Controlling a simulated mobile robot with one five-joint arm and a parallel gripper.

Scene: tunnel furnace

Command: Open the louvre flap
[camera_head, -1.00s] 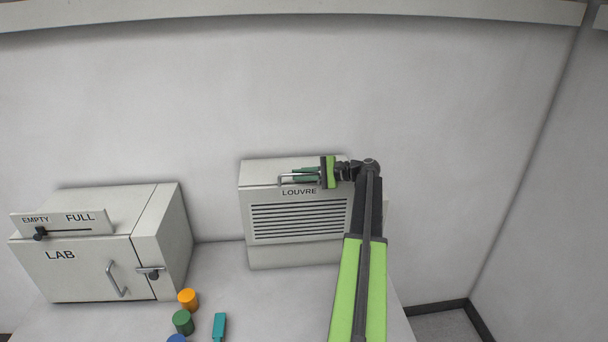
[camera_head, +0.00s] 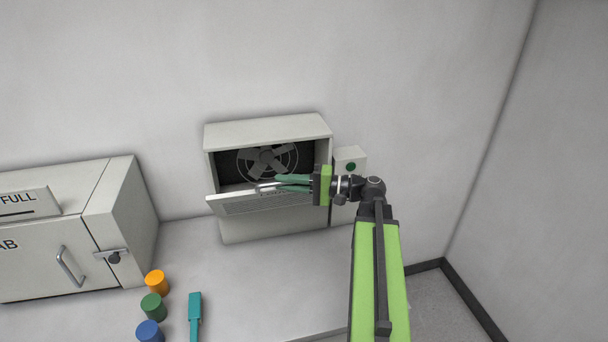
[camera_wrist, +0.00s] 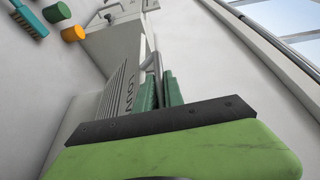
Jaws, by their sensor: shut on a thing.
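The louvre flap (camera_head: 255,204) is tilted down and outward on the front of a pale grey louvre box (camera_head: 262,131). The box's opening shows a dark inside with a fan (camera_head: 267,160). A bar handle (camera_head: 266,188) runs along the flap's upper edge. My gripper (camera_head: 288,184) reaches in from the right, its green fingers shut on the handle. In the wrist view my gripper's fingers (camera_wrist: 160,92) close around the handle bar, beside the slatted flap face (camera_wrist: 122,92) with its LOUVRE lettering. The exact grip point is partly hidden by the fingers.
A grey LAB cabinet (camera_head: 50,240) stands at the left. Orange (camera_head: 156,281), green (camera_head: 153,306) and blue (camera_head: 150,331) cylinders and a teal brush (camera_head: 195,316) lie on the table in front. A small box with a green button (camera_head: 350,167) stands right of the louvre box.

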